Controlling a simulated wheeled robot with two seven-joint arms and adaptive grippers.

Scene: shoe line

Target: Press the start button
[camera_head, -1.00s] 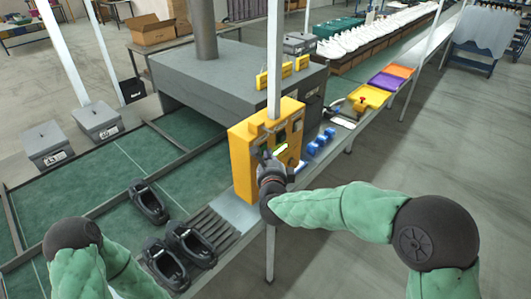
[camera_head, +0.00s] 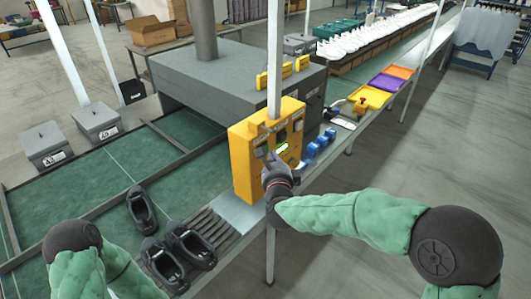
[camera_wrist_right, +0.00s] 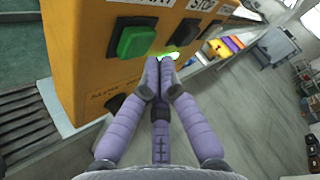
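The yellow control box (camera_head: 252,165) stands beside the conveyor around a white post. The wrist view shows its front face (camera_wrist_right: 75,70) with a green square button (camera_wrist_right: 137,42) under a partly cut-off label ending like "START". A dark button (camera_wrist_right: 186,32) sits under a "STOP" label. My right gripper (camera_head: 272,158) is in front of the box's face. In the wrist view its fingers (camera_wrist_right: 160,62) are together with nothing between them, below and right of the green button, near a glowing green strip (camera_wrist_right: 172,55). I cannot tell whether they touch the face. My left gripper is out of view.
Black shoes (camera_head: 143,210) stand on the line at the lower left. Coloured trays (camera_head: 388,82) are farther along. A large grey machine (camera_head: 235,75) stands behind the box.

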